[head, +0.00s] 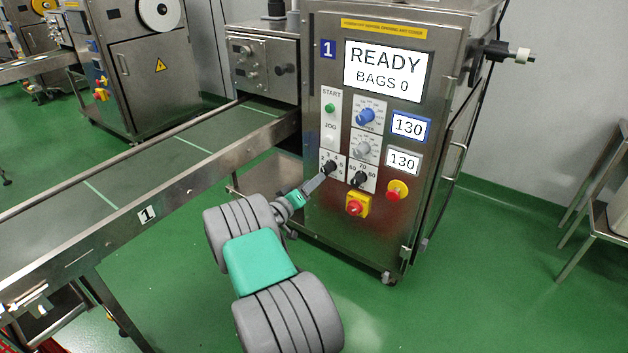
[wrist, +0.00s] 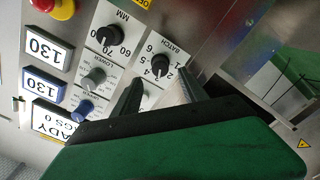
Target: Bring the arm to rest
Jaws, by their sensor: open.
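My gripper (head: 318,184) is raised to the lower left of the control panel on machine 1. Its two dark fingers are apart with nothing held between them in the wrist view (wrist: 161,82). The black BATCH knob (head: 328,168) is just beyond the fingertips. In the wrist view this knob (wrist: 160,66) lies between and just past the tips; I cannot tell whether they touch it. My grey and green arm reaches up from the bottom of the head view.
The machine's screen (head: 388,71) reads READY, BAGS 0. Beside the gripper are another black knob (head: 361,179), a red stop button (head: 355,206) and another red button (head: 397,190). A conveyor (head: 150,165) runs at left.

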